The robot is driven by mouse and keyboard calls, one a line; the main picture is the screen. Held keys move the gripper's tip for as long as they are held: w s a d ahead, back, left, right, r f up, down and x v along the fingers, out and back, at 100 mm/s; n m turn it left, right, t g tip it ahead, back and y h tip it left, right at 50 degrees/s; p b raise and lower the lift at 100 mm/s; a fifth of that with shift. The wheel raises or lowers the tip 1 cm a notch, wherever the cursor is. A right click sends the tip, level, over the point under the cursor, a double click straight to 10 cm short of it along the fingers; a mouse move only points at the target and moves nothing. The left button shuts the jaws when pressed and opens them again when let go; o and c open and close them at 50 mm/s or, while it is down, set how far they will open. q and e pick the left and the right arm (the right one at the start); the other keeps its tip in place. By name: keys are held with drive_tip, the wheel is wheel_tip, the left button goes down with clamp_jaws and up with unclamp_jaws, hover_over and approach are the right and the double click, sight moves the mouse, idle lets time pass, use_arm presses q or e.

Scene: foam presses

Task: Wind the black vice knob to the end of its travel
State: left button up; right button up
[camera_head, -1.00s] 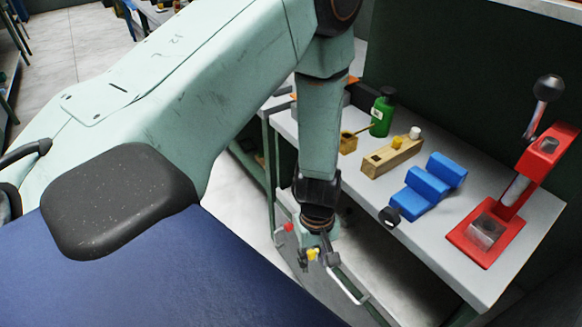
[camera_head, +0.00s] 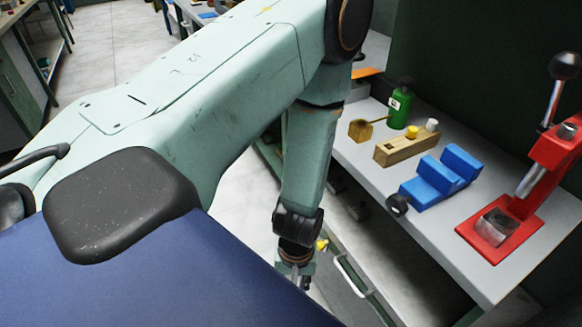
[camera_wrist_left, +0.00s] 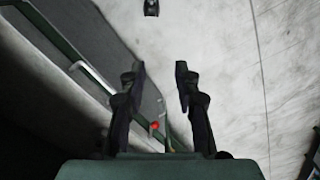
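The black vice knob (camera_head: 397,205) is on the near left end of the blue vice (camera_head: 441,178), which sits on the grey workbench. My left gripper (camera_head: 298,284) hangs low in front of the bench, well to the left of and below the knob, touching nothing that I can see. The knob and vice do not show in the left wrist view. My right gripper is not in view.
A red press (camera_head: 502,227) stands right of the vice on the workbench (camera_head: 468,276).

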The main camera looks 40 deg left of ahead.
use_arm(q)
drive_tip(key=shift+s+d+f, duration=0.1)
drive_tip(key=shift+s+f, duration=0.05)
drive_tip(key=shift+s, duration=0.25)
